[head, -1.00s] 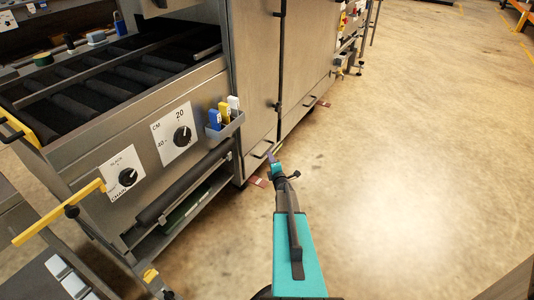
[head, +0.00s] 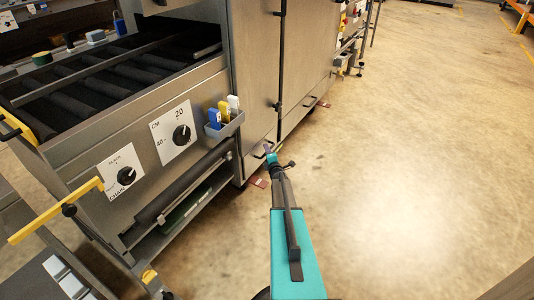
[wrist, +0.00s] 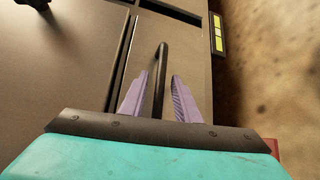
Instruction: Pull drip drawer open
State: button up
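The machine's steel front (head: 255,70) stands left of my arm in the head view. In the wrist view a narrow metal panel (wrist: 192,55), apparently the drip drawer front, carries a dark bar handle (wrist: 161,65). My gripper (wrist: 162,76) is open, with one purple finger on each side of the handle. Gaps show between the fingers and the bar, so it is not gripped. In the head view my gripper (head: 268,148) is small, low at the machine's front, and its finger opening cannot be made out. The panel looks shut.
A roller conveyor (head: 90,85) with dial plates and a small holder of coloured items (head: 224,124) lies to the left. A yellow-handled lever (head: 55,212) sticks out at lower left. Concrete floor (head: 400,150) to the right is clear.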

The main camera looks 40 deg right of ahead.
jog(key=shift+c, duration=0.4)
grip_shut()
jog(key=shift+a, duration=0.15)
